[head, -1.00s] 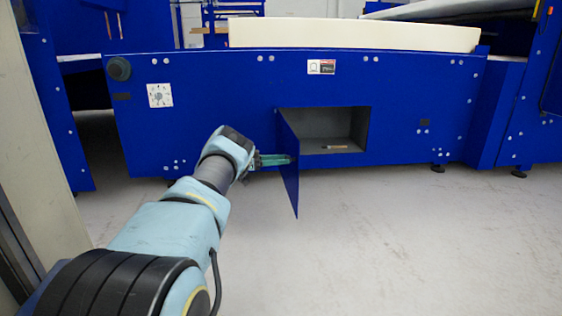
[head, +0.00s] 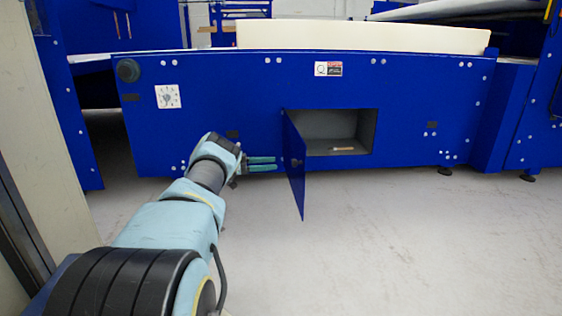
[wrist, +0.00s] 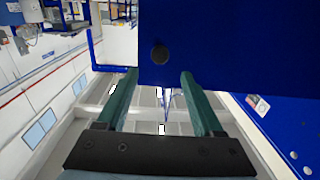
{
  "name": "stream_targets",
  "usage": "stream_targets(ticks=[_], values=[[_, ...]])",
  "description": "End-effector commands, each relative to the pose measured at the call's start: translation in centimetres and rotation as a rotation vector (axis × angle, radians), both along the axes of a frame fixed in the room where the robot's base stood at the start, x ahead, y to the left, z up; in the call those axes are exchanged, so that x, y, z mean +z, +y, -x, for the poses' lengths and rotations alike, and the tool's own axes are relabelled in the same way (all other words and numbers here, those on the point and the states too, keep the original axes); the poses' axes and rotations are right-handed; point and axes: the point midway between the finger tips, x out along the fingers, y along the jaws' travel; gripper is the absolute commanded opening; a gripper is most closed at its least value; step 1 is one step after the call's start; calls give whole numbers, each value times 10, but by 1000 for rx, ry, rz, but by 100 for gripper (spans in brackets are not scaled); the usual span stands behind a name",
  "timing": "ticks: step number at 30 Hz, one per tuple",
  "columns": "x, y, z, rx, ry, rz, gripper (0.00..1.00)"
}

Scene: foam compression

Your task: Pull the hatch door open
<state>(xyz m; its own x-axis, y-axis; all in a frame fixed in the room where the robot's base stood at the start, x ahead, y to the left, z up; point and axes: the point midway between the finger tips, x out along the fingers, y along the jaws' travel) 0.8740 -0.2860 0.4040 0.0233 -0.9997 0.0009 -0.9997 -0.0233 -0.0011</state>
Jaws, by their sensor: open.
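The blue hatch door (head: 295,178) stands swung out from the left edge of its opening (head: 330,128) in the blue machine panel. A dark round knob (head: 295,162) sits on the door's outer face. In the wrist view the door (wrist: 225,40) fills the upper right, with the knob (wrist: 159,54) just beyond and between the fingertips. My gripper (head: 275,164) is left of the door. It is open, its two green fingers apart with nothing between them, and it also shows in the wrist view (wrist: 160,76). The fingers look clear of the knob.
A small light-coloured item (head: 343,149) lies on the floor of the grey compartment. The blue machine (head: 420,90) bears a long pale foam block (head: 360,36). The concrete floor (head: 400,240) in front is clear. A pale post (head: 45,130) stands close on the left.

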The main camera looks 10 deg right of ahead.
Motion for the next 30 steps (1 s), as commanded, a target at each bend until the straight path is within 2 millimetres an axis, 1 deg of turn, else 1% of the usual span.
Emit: stream_targets(ticks=[1,3,7,10,20,23,25,26,27,28,29,30], values=[[1,10,0,1,2,0,68],[0,20,1,1,1,-1,68],[0,32,1,1,1,0,68],[0,35,1,-1,1,0,68],[1,36,-1,7,-2,0,68],[17,41,-15,75,-28,2,68],[40,49,-36,181,-62,6,68],[52,54,-48,241,-79,7,68],[72,63,-64,333,-103,8,68],[87,71,-76,410,-117,8,68],[102,80,-87,490,-130,6,68],[121,92,-100,594,-141,2,68]])
